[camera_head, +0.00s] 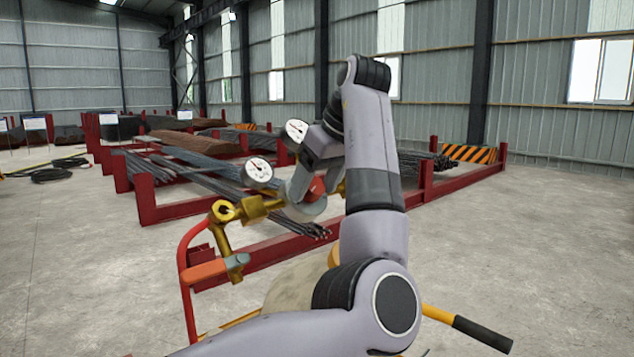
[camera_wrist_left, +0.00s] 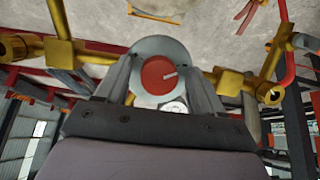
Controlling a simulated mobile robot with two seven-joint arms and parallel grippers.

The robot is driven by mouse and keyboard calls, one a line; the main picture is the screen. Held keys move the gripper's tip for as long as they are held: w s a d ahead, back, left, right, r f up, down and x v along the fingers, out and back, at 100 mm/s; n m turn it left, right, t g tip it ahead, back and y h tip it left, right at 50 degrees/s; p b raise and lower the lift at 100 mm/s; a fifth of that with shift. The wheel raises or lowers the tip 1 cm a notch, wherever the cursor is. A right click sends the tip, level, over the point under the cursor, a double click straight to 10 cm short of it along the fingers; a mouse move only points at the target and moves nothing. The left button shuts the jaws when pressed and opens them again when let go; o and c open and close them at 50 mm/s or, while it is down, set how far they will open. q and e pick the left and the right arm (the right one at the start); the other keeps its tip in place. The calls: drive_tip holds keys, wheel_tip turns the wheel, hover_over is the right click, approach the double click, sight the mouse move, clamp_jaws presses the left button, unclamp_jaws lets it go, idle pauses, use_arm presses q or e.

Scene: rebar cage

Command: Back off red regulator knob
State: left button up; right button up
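In the head view a small part of the red knob (camera_head: 317,188) shows beside my left gripper (camera_head: 306,182). In the left wrist view the two fingers of my left gripper (camera_wrist_left: 164,88) stand apart, one on each side of the knob. Grey body shows around the red face; whether the fingers touch anything is unclear. Brass fittings (camera_head: 254,208) and two white-faced gauges (camera_head: 259,169) (camera_head: 297,130) adjoin the regulator. My right gripper is not in view.
A red cart frame (camera_head: 187,285) and a torch-like fitting with an orange handle (camera_head: 205,271) are left of my arm. A yellow bar with black grip (camera_head: 480,333) is at lower right. Red racks (camera_head: 160,211) with rebar stand behind. Concrete floor is open left and right.

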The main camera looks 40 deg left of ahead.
use_arm(q)
drive_tip(key=shift+r, duration=0.1)
drive_tip(key=v, duration=0.7)
drive_tip(key=shift+d, duration=0.2)
idle(0.7)
